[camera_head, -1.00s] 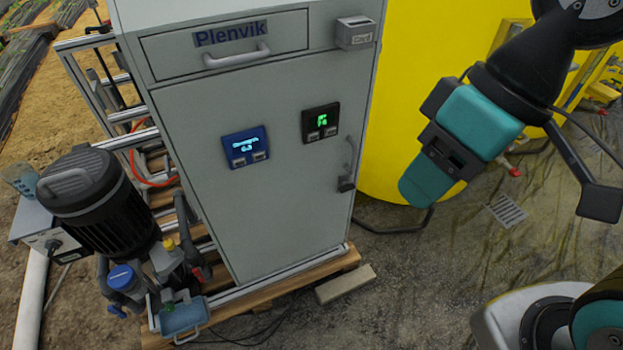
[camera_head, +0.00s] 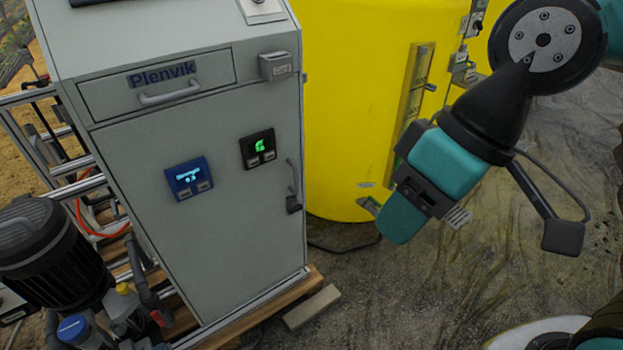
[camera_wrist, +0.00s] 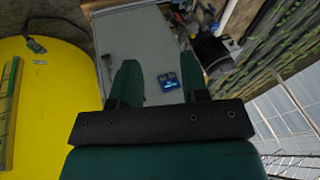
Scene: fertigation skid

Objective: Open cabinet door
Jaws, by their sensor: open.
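The grey cabinet (camera_head: 205,140) stands upright at the left in the head view, with its large front door (camera_head: 235,225) shut. The door handle (camera_head: 293,188) is a small vertical grip with a dark latch below it, near the door's right edge. A drawer with a horizontal handle (camera_head: 170,92) sits above the door. My gripper (camera_head: 385,228) is right of the cabinet, apart from it. In the wrist view the gripper (camera_wrist: 155,75) is open and empty, its two fingers spread toward the cabinet (camera_wrist: 140,40), which lies upside down beyond them.
A yellow tank (camera_head: 350,100) stands behind and right of the cabinet. A black motor pump (camera_head: 50,255) and pipes crowd its left side. A wooden pallet (camera_head: 315,275) and a loose block (camera_head: 312,307) lie at its foot. The floor to the right is mostly clear.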

